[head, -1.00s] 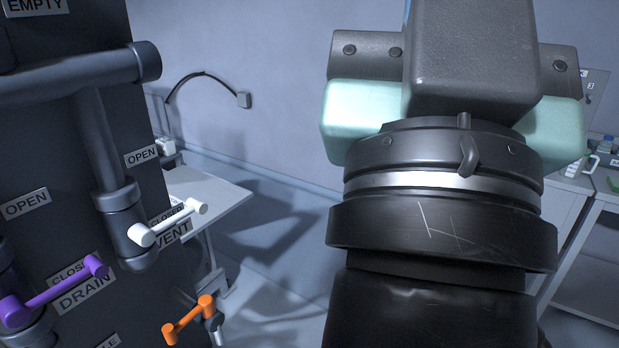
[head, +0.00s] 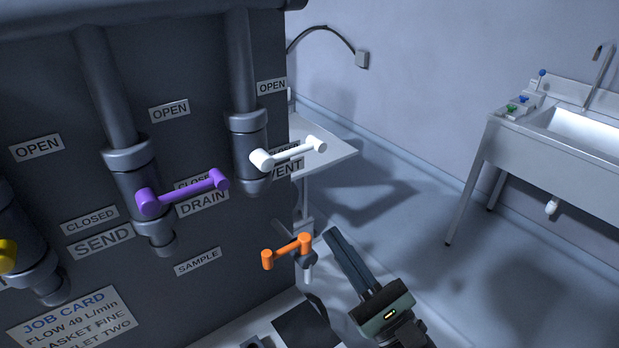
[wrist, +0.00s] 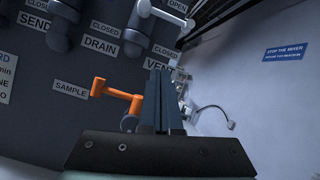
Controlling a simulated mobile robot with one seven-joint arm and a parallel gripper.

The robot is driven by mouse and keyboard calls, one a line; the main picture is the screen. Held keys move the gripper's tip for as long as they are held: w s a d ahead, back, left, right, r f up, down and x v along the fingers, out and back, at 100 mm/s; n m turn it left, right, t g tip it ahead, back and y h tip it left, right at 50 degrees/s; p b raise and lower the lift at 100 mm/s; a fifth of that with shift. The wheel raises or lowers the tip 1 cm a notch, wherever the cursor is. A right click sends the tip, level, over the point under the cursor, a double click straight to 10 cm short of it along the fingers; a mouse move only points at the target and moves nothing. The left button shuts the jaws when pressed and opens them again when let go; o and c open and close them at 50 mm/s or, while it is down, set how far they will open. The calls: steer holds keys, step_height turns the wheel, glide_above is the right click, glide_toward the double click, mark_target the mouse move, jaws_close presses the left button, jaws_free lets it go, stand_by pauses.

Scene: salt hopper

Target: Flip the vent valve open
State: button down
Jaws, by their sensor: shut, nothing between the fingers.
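The vent valve has a white lever handle (head: 290,152) on a grey vertical pipe, by the VENT label (head: 287,169). The lever points right and up a little, across the CLOSED label; an OPEN label (head: 271,87) is above it. The white lever also shows at the top of the wrist view (wrist: 165,13). My gripper (head: 332,236) is below and right of the white lever, apart from it. Its long dark fingers are together with nothing between them; they also show in the wrist view (wrist: 157,85).
A purple DRAIN lever (head: 183,191) is left of the vent lever. An orange SAMPLE lever (head: 287,251) sits close left of my fingers. A yellow lever (head: 8,256) is at far left. A white table (head: 335,150) stands behind the panel; a sink (head: 575,130) is at right, with open floor between.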

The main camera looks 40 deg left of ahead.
steer(key=d+m, duration=0.1)
steer(key=m, duration=0.1)
steer(key=s+f+m+y, duration=0.1)
steer(key=shift+d+f+m+t+y, duration=0.15)
steer(key=shift+d+m+t+y, duration=0.15)
steer(key=shift+d+m+t, duration=0.1)
steer(key=d+r+p+x, duration=0.1)
steer(key=p+x, duration=0.4)
steer(key=x, duration=0.8)
steer(key=shift+s+d+r, duration=0.25)
steer(key=shift+s+r, duration=0.05)
steer(key=shift+r, duration=0.4)
steer(key=shift+a+n+g+b, duration=0.1)
steer(key=shift+n+g+b, duration=0.3)
steer(key=shift+n+b, duration=0.2)
steer(key=shift+w+d+r+n, duration=0.1)
steer(key=shift+d+r+n, duration=0.1)
steer(key=shift+n, duration=0.1)
